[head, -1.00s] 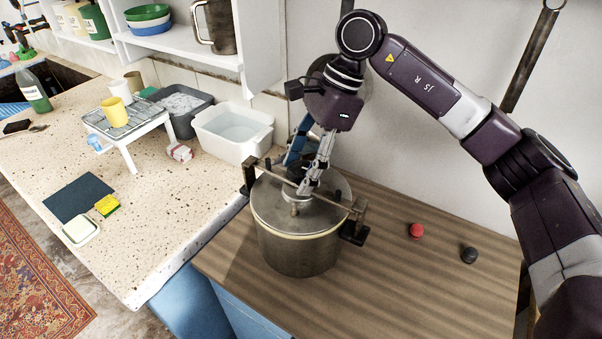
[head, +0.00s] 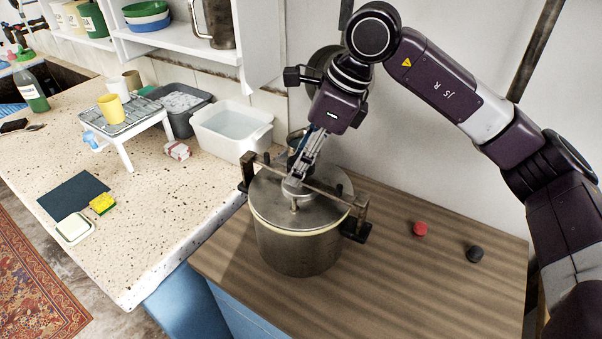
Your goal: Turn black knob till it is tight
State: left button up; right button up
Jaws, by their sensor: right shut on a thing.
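A steel pot (head: 297,252) stands on the wooden top with its round lid (head: 268,205) on. A metal clamp bar (head: 328,190) crosses over the lid, with an upright post at each end. My right gripper (head: 293,186) points down over the middle of the bar, its fingers shut and seen nearly edge-on. The black knob at the middle of the bar is hidden behind the fingers. My left gripper is out of view.
A red round piece (head: 419,229) and a dark round piece (head: 474,254) lie right of the pot on the wooden top (head: 400,290). A white basin (head: 232,145) stands left of the pot. The front of the wooden top is clear.

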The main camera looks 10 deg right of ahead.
jog(key=shift+f+m, duration=0.1)
jog(key=shift+m, duration=0.4)
jog(key=shift+m+t+h+b, duration=0.3)
jog(key=shift+m+t+b, duration=0.3)
jog(key=shift+m, duration=0.3)
jog(key=m+t+h+b, duration=0.1)
jog(key=m+b, duration=0.1)
jog(key=m, duration=0.2)
jog(key=shift+m, duration=0.4)
jog(key=shift+m+h, duration=0.4)
jog(key=shift+m, duration=0.1)
jog(key=shift+m+h+b, duration=0.3)
jog(key=shift+m+b, duration=0.1)
jog(key=shift+m, duration=0.4)
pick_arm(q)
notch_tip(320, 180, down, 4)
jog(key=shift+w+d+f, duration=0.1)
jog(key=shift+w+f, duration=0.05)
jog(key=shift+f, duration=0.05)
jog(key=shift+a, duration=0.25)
pick_arm(e)
jog(key=o, duration=0.9)
